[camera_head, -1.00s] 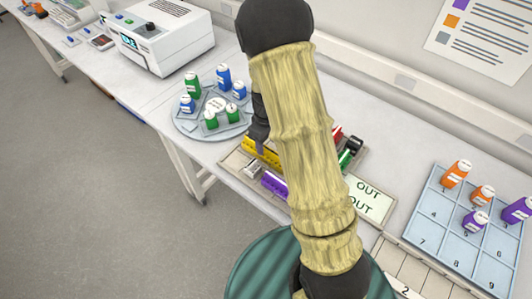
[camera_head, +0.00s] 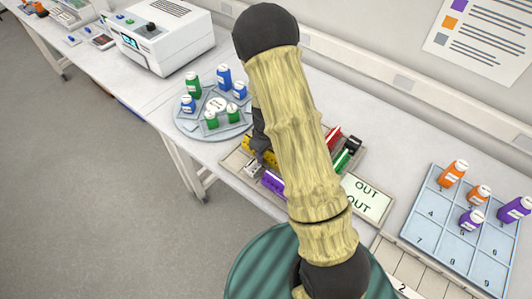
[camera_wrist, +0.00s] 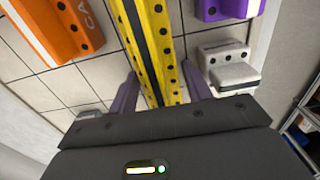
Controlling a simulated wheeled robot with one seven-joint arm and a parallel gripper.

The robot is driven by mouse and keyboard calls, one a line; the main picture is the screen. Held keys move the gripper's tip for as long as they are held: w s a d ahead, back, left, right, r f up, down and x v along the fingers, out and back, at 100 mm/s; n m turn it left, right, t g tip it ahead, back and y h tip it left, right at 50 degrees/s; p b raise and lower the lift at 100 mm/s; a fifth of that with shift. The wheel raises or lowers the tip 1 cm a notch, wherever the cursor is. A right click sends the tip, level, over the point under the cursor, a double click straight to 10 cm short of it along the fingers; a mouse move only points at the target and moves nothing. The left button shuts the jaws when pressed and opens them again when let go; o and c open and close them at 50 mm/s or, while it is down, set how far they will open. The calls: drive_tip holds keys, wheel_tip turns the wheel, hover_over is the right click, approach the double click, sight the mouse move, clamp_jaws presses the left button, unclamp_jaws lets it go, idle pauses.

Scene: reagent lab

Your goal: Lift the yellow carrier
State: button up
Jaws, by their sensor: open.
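The yellow carrier (camera_wrist: 147,40) is a long bar with black dots and a dark stripe. In the wrist view it runs between the two purple fingers of my gripper (camera_wrist: 160,78). The fingers are apart, one on each side of it, and contact cannot be made out. In the head view the yellow carrier (camera_head: 248,143) lies in a shallow tray (camera_head: 232,161), partly hidden by my gripper (camera_head: 262,152) and arm.
In the wrist view an orange carrier (camera_wrist: 52,25) lies to the left. A purple carrier (camera_wrist: 225,8) and a white block (camera_wrist: 229,68) lie to the right. A round bottle rack (camera_head: 184,122) stands left of the tray. An OUT sign (camera_head: 368,197) lies right of it.

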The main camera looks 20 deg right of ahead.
drive_tip(key=c, duration=0.9)
drive_tip(key=shift+o, duration=0.2)
wheel_tip(320, 180, up, 10)
drive_tip(key=shift+b, duration=0.75)
